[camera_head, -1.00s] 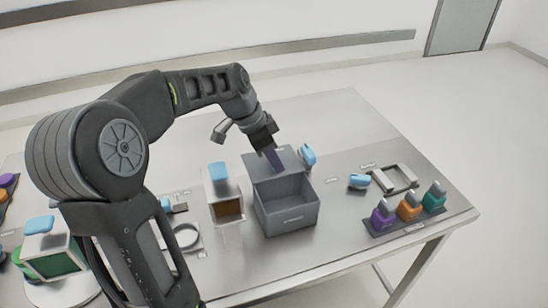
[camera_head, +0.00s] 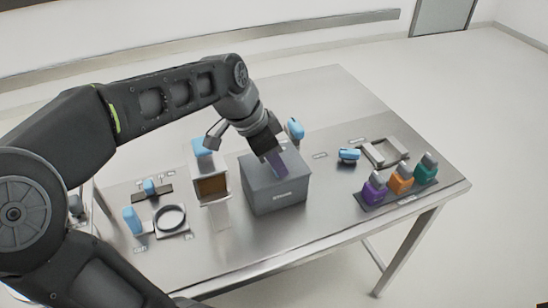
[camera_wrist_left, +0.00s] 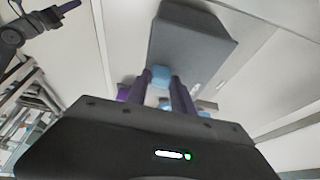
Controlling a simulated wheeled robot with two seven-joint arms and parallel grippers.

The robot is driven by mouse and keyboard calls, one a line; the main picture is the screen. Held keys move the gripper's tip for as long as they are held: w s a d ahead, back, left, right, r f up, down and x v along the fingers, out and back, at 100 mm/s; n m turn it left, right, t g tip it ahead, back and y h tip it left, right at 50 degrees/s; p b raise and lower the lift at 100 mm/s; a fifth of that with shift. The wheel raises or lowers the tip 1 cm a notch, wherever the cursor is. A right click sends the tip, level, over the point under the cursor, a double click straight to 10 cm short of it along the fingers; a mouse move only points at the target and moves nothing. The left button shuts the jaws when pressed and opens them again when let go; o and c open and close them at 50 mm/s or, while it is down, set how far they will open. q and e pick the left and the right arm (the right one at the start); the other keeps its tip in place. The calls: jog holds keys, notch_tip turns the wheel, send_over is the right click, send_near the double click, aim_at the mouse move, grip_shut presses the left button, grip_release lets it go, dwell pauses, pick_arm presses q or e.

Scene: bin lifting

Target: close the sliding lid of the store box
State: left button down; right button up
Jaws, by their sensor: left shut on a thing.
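The grey store box (camera_head: 277,203) stands near the middle of the metal table in the head view. Its flat grey lid (camera_head: 256,172) lies across the top, and I see no open interior. My left gripper (camera_head: 276,163) is over the lid with its purple fingers pointing down. In the left wrist view, the fingers (camera_wrist_left: 158,90) are shut on a small light-blue handle (camera_wrist_left: 160,74). The grey box also shows there (camera_wrist_left: 190,40). The gripper hides part of the lid. A dark arm part with a purple tip (camera_wrist_left: 68,6) shows at upper left, likely my right gripper.
A holder with a brown window (camera_head: 212,187) stands close left of the box. A blue-handled item (camera_head: 295,128) is behind it. A rack with purple (camera_head: 375,188), orange and green bottles is at right, near a grey frame (camera_head: 385,153). The front table strip is clear.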

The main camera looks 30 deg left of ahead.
pick_arm(q)
jog(key=c, duration=1.1)
grip_release()
jog(key=shift+s+d, duration=0.1)
jog(key=shift+d, duration=0.1)
jog(key=shift+r, duration=0.1)
jog(key=v, duration=0.7)
jog(key=shift+a+r, duration=0.15)
jog(key=shift+r, duration=0.15)
